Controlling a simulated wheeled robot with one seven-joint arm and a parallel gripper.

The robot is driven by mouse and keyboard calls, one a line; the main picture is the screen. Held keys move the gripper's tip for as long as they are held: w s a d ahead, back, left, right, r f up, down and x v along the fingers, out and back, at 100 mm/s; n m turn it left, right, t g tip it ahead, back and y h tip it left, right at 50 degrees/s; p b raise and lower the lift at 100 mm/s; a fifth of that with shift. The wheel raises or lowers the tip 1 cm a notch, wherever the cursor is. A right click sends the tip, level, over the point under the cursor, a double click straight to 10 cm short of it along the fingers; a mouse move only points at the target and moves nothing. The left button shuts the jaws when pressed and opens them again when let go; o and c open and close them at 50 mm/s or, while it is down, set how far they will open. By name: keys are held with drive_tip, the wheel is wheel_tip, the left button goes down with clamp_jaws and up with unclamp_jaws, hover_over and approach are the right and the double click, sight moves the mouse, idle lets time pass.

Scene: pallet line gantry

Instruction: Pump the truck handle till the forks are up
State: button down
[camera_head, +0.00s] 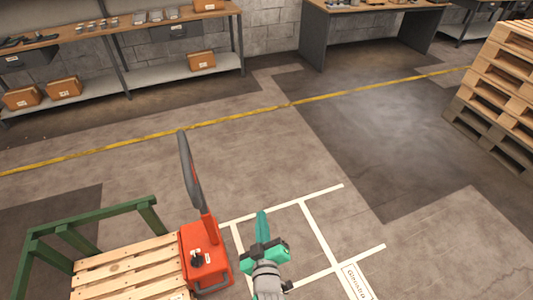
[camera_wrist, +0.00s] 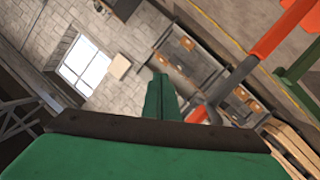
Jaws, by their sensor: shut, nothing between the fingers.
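The orange pallet truck (camera_head: 212,270) stands at the lower middle of the head view. Its handle (camera_head: 190,175) rises from the truck with a dark loop grip, leaning slightly left at the top. The handle (camera_wrist: 232,82) also shows in the wrist view, orange with a grey grip end, right of my fingers. My gripper (camera_head: 262,214) is shut and empty, to the right of the truck and apart from the handle. Its green fingers (camera_wrist: 161,95) show together in the wrist view. A wooden pallet (camera_head: 130,268) lies left of the truck body; the forks are hidden.
A green frame (camera_head: 95,215) stands around the pallet's far left side. White floor lines (camera_head: 318,235) run right of the truck. Stacked pallets (camera_head: 500,90) stand at the far right. Workbenches (camera_head: 120,22) line the back wall. The floor between is clear.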

drive_tip(key=w+r+n+y, duration=0.1)
drive_tip(key=w+r+n, duration=0.4)
drive_tip(key=w+r, duration=0.55)
drive_tip(key=w+d+f, duration=0.2)
drive_tip(key=w+f, duration=0.2)
drive_tip(key=w, duration=0.7)
drive_tip(key=shift+w+d+f, duration=0.2)
drive_tip(key=shift+f, duration=0.1)
drive_tip(key=shift+a, duration=0.1)
idle(0.7)
